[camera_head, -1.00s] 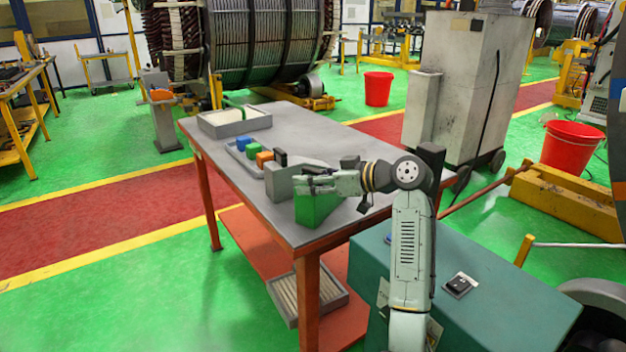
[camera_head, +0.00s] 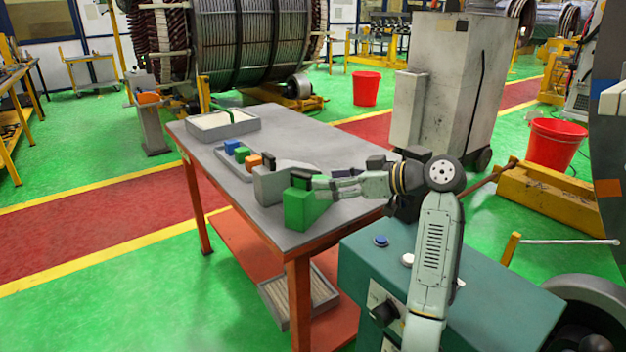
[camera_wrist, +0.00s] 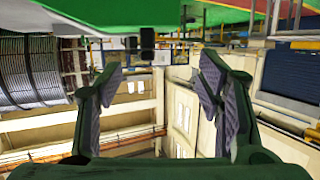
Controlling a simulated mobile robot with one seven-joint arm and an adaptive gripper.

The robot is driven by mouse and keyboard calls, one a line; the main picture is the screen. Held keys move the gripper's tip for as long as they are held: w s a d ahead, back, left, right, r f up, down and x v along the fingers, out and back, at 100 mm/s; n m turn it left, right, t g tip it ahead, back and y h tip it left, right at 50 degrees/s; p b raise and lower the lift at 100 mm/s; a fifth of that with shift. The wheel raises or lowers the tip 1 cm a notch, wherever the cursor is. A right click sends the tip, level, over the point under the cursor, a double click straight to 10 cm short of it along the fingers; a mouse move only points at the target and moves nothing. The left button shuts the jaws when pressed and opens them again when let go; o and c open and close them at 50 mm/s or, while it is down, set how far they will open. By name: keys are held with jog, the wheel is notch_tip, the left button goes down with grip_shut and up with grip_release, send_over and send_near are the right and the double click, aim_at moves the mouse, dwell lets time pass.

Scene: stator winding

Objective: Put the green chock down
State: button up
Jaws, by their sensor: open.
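The green chock (camera_head: 303,208) stands on the grey table top (camera_head: 315,130) near its front right edge, just right of a grey block (camera_head: 268,186). It looks upright. My gripper (camera_head: 320,186) is at the chock's upper right side, level with its top part. I cannot tell whether a fingertip still touches it. In the wrist view my gripper (camera_wrist: 160,85) is open, its two fingers wide apart with nothing between them.
Blue, green and orange blocks (camera_head: 241,153) sit in a grey tray behind the grey block. A pale-filled tray (camera_head: 252,124) stands at the table's far end. A teal cabinet (camera_head: 470,310) is close below my arm. The table's middle back is clear.

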jog(key=shift+v, duration=1.75)
